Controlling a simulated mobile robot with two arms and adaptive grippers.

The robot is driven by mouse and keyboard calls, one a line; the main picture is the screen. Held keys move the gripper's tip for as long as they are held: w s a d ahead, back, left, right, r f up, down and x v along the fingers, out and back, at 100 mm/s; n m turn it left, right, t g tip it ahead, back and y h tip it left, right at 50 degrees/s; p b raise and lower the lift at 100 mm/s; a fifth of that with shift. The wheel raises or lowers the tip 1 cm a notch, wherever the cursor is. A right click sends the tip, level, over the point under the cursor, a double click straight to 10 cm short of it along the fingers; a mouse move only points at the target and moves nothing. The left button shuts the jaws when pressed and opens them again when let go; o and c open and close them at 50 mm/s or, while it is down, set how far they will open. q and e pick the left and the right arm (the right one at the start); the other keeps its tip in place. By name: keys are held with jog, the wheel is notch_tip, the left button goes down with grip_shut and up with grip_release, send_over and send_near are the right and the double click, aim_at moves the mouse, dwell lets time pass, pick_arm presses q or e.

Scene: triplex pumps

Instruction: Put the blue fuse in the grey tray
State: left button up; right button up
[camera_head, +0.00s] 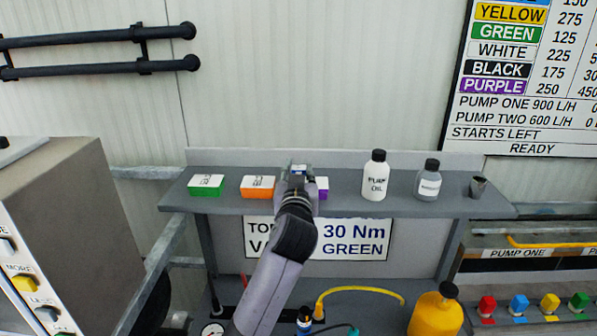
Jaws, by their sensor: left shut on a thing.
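My left gripper (298,178) is over the grey shelf, its arm rising from the bottom middle of the head view. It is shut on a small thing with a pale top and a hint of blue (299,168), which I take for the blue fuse. The gripper hides most of it, so its shape is unclear. A purple box (322,188) is partly hidden just right of the gripper. I cannot make out a grey tray. My right gripper is not in view.
A yellow container (435,314) and coloured knobs (519,304) are below right.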

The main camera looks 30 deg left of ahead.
pick_arm(q)
jog(key=shift+f, duration=0.1)
jog(key=o, duration=0.9)
jog(key=shift+o, duration=0.8)
